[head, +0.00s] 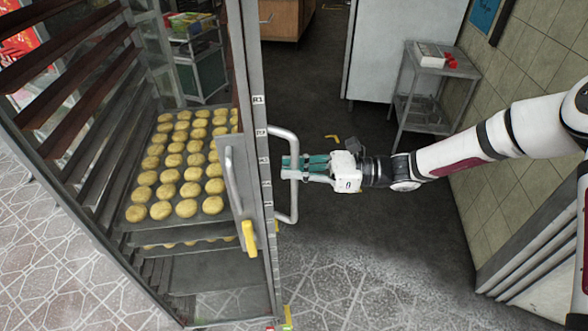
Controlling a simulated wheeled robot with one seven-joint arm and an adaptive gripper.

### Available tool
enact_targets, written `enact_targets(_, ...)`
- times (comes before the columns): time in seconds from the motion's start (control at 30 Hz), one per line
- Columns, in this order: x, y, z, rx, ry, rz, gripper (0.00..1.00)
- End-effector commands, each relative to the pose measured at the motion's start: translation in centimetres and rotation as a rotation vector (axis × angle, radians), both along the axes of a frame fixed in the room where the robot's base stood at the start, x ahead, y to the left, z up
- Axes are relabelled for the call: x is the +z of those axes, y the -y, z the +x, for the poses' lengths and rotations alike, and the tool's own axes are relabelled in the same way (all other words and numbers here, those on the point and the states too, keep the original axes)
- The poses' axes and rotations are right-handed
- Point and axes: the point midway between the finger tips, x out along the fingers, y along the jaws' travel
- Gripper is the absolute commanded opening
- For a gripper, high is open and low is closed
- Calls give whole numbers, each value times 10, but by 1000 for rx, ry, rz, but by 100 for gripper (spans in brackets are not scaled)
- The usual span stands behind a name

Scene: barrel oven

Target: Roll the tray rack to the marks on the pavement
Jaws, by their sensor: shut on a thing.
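The tray rack (262,180) is a tall metal frame with dark slanted shelf rails, filling the left half of the head view. A tray of round golden buns (172,175) sits on it, with another tray partly seen below. My gripper (291,167) reaches in from the right and is shut on the steel D-shaped handle (294,209) on the rack's right edge. A yellow corner mark (332,138) lies on the dark floor beyond my gripper. The rack's wheels are out of view, and I cannot make out marks on the pavement (45,245).
A latch with a yellow grip (249,238) is on the rack's near face. A metal side table (437,65) with red items stands at the back right, beside a white cabinet (400,45). A tiled wall (510,140) bounds the right. Dark floor between is clear.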

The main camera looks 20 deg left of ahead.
Motion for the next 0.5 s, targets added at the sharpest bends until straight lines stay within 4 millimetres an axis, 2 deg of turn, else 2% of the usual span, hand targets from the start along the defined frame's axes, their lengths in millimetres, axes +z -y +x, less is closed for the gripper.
enact_targets(0.27,-1,1,0,0,0,-2,0)
enact_targets(0.3,-1,1,0,0,0,-2,23)
enact_targets(0.37,-1,1,0,1,0,-2,35)
enact_targets(0.5,-1,0,0,1,-1,-1,35)
